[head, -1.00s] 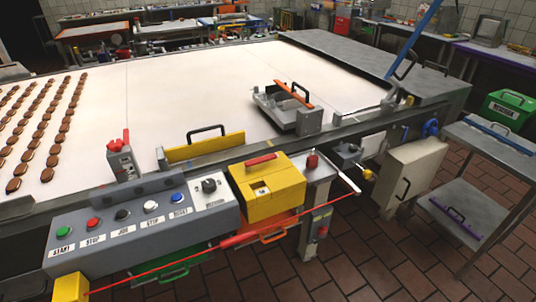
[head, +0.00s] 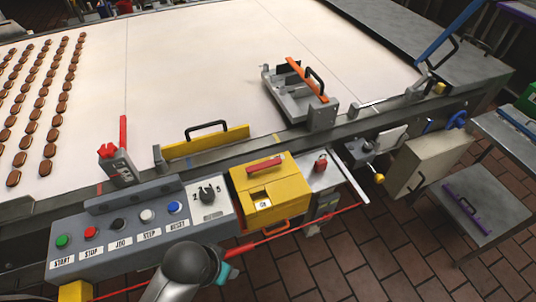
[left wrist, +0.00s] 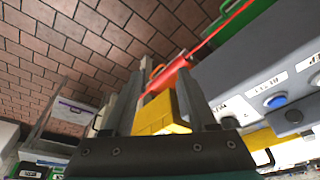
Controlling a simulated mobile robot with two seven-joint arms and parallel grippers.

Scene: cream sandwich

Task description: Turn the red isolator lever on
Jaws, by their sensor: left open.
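A grey box at the belt's near edge carries a red lever (head: 123,132) that stands upright in the head view. A red knob (head: 320,163) sits on a metal plate right of the yellow box, and a red grip (head: 264,165) lies on that box. I cannot tell for certain which red part is the isolator lever.
The grey button panel (head: 120,262) lies along the belt's near side. A red cord (head: 310,222) runs in front of it. The yellow box (head: 285,205) adjoins the panel. A grey guide with an orange bar (head: 306,80) stands on the white belt.

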